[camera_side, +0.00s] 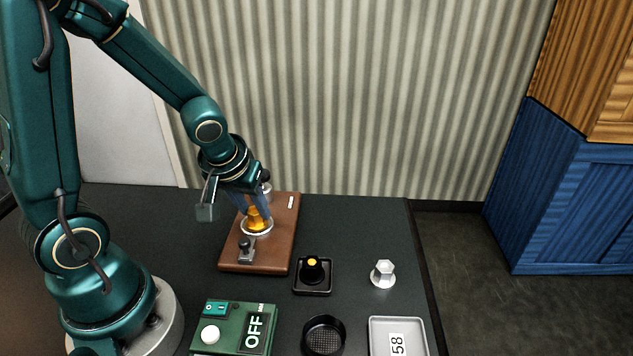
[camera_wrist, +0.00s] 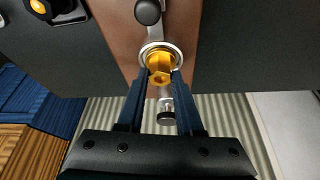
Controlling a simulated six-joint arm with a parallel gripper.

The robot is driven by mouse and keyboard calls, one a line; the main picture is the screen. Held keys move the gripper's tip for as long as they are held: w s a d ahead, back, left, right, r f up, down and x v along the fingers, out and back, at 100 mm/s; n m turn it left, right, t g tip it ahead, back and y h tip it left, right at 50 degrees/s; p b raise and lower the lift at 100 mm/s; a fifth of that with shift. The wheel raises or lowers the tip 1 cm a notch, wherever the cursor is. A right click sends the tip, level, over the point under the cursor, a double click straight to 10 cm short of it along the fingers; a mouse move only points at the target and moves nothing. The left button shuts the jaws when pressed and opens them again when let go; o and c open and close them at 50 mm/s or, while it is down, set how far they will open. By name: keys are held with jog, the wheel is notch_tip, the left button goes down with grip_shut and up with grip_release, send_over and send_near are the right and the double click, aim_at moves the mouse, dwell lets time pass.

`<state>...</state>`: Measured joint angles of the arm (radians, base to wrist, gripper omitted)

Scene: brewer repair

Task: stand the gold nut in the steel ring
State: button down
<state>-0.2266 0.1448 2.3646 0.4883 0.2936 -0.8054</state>
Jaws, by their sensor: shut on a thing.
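The gold nut (camera_side: 254,217) is between the fingers of my gripper (camera_side: 255,205), which is shut on it. The steel ring (camera_side: 257,233) sits on the brown wooden board (camera_side: 229,260), directly below the nut. In the wrist view the gold nut (camera_wrist: 160,68) shows between the two blue fingertips of my gripper (camera_wrist: 161,76), with the steel ring (camera_wrist: 146,47) around it in the picture. The nut's lower end appears at or inside the ring; I cannot tell whether it touches the bottom. The nut looks about upright.
A clamp with a dark knob (camera_side: 244,243) stands on the board before the ring. A black tray with a yellow-topped knob (camera_side: 312,268), a silver hex piece (camera_side: 383,273), a black round cup (camera_side: 324,337), a grey tray marked 58 (camera_side: 374,325) and a green OFF box (camera_side: 231,330) stand nearer.

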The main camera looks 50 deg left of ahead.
jog(key=shift+f, duration=0.1)
jog(key=shift+c, duration=2.4)
grip_release()
jog(key=shift+o, duration=0.3)
jog(key=o, duration=0.3)
jog(key=shift+o, duration=0.2)
jog(key=shift+r, duration=3.7)
